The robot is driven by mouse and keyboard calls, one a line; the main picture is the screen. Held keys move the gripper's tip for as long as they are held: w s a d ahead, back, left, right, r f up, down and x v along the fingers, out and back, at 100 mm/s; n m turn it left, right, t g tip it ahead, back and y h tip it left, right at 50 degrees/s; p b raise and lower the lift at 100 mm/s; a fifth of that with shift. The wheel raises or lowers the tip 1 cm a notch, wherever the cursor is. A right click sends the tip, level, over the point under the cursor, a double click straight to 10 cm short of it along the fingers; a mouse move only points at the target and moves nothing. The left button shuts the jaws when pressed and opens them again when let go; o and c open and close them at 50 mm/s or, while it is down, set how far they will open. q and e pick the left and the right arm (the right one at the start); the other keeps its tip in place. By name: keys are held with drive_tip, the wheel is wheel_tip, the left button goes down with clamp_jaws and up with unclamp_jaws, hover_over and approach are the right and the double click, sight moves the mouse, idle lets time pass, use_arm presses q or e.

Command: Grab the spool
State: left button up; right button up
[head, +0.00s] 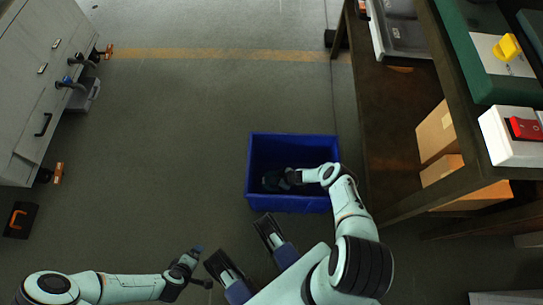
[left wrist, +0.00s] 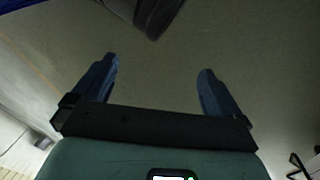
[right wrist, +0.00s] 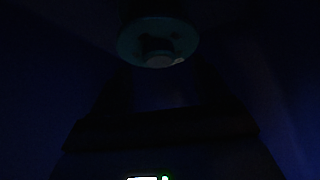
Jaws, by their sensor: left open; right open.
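A blue bin (head: 323,204) stands on the floor, and my right gripper (head: 274,181) reaches down inside it. The right wrist view is very dark. It shows a round, dull green-grey thing with a paler centre, which looks like the spool (right wrist: 158,40), just ahead of my right gripper (right wrist: 162,88). The right fingers are open and barely visible, and I see nothing between them. In the head view I cannot make out the spool inside the bin. My left gripper (head: 196,254) is open and empty over the floor at lower left; both its fingers (left wrist: 158,66) show apart in the left wrist view.
A grey cabinet (head: 40,80) stands at left. The floor between cabinet and bin is clear.

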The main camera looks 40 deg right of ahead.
sight(272, 183)
drive_tip(key=shift+b+x, duration=0.8)
drive_tip(key=shift+x, duration=0.45)
drive_tip(key=shift+w, duration=0.1)
use_arm(q)
drive_tip(key=shift+g, duration=0.6)
drive_tip(key=s+f, duration=0.1)
drive_tip(key=f, duration=0.1)
drive_tip(key=s+a+f, duration=0.1)
drive_tip(key=s+f, duration=0.1)
use_arm(e)
clamp_jaws()
